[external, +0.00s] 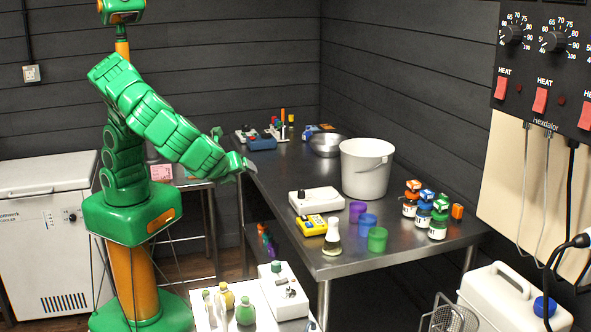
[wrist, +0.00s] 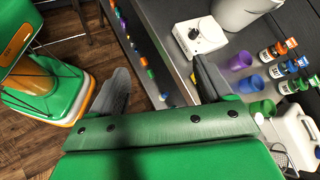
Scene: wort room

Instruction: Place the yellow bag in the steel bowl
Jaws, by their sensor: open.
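The steel bowl (external: 322,146) stands on the steel table towards the back, behind the white bucket. I cannot clearly make out a yellow bag in either view. A flat yellow item (external: 311,225) at the table's near left edge looks more like a small meter. My gripper (external: 235,150) is open and empty, out by the table's left edge, apart from the bowl. In the wrist view its two fingers (wrist: 160,88) are spread wide with nothing between them. The bowl does not show in the wrist view.
The steel table (external: 345,262) holds a white bucket (external: 365,170), a white hotplate (external: 316,200), a flask (external: 333,238), purple, blue and green cups (external: 377,239), and several jars (external: 438,224). Small coloured items stand at the back left. A low white surface with bottles (external: 245,309) is in front.

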